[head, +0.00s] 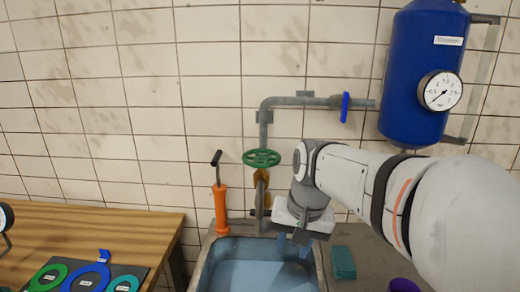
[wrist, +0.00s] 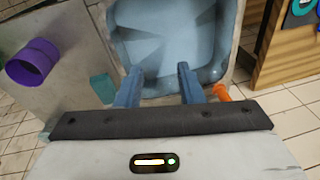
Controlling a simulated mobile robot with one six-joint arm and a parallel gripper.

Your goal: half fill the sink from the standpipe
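The sink (head: 205,272) is a grey-rimmed basin with a light blue inside at the bottom of the head view; it also shows in the wrist view (wrist: 150,40). I cannot tell whether water stands in it. The standpipe (head: 263,135) is a grey wall pipe coming down behind the sink, with a green handwheel (head: 262,158) and a brass-coloured valve body (head: 262,186) below it. No stream is visible at its lower end. My gripper (head: 296,245) hangs over the sink, right of the standpipe. In the wrist view its blue fingers (wrist: 160,85) are apart with nothing between them.
A blue handwheel (head: 345,106) sits on the upper pipe, beside a blue tank (head: 410,75) with a gauge (head: 440,90). An orange hand pump (head: 220,208) stands left of the standpipe. A teal block (head: 343,262) and purple cylinder (wrist: 33,62) lie right. A wooden bench (head: 110,225) is left.

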